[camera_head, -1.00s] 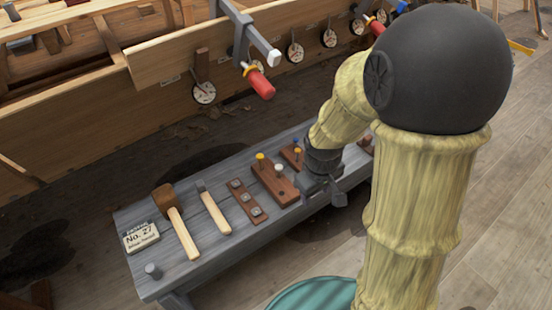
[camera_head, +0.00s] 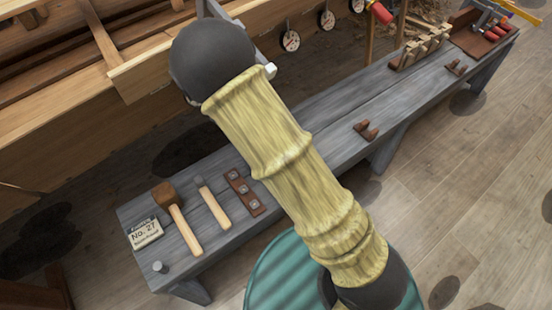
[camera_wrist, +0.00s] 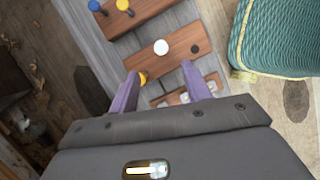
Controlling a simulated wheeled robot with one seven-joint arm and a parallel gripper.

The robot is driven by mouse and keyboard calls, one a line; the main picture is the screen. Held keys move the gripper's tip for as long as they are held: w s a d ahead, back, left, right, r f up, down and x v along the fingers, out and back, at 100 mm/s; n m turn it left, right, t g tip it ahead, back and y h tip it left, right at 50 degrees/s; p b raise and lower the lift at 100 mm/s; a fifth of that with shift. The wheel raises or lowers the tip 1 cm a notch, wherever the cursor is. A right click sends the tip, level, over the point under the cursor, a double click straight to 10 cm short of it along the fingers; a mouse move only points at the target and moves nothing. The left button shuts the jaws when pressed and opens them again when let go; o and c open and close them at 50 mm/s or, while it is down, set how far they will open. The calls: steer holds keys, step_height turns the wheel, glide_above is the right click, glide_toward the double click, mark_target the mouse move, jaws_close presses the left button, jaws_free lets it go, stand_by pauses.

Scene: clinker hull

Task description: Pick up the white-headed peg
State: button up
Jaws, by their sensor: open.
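The white-headed peg (camera_wrist: 161,47) stands in a brown wooden block (camera_wrist: 180,45) in the wrist view. Its round white head shows from above, and its shaft is hidden. My gripper (camera_wrist: 160,71) is open, with its two purple fingers reaching over the near part of this block. The white head lies just beyond the fingertips, roughly centred between them, with no visible contact. A yellow-headed peg (camera_wrist: 143,78) shows beside the left finger, partly covered by it. A dark hole (camera_wrist: 195,49) is to the right of the white head. In the head view my arm hides the pegs and gripper.
Another block (camera_wrist: 138,10) holds a blue peg (camera_wrist: 94,6) and a yellow peg (camera_wrist: 122,5). A mallet (camera_head: 176,216), a chisel-like tool (camera_head: 212,205) and a metal-studded strip (camera_head: 244,191) lie on the grey bench (camera_head: 335,110). The wooden hull (camera_head: 60,120) runs behind.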

steer(key=b+x, duration=0.1)
steer(key=x, duration=0.5)
steer(key=shift+s+d+f+b, duration=0.1)
steer(key=shift+f+b, duration=0.2)
steer(key=shift+f, duration=0.05)
steer(key=shift+b+x, duration=0.85)
steer(key=shift+x, duration=1.75)
steer(key=c, duration=1)
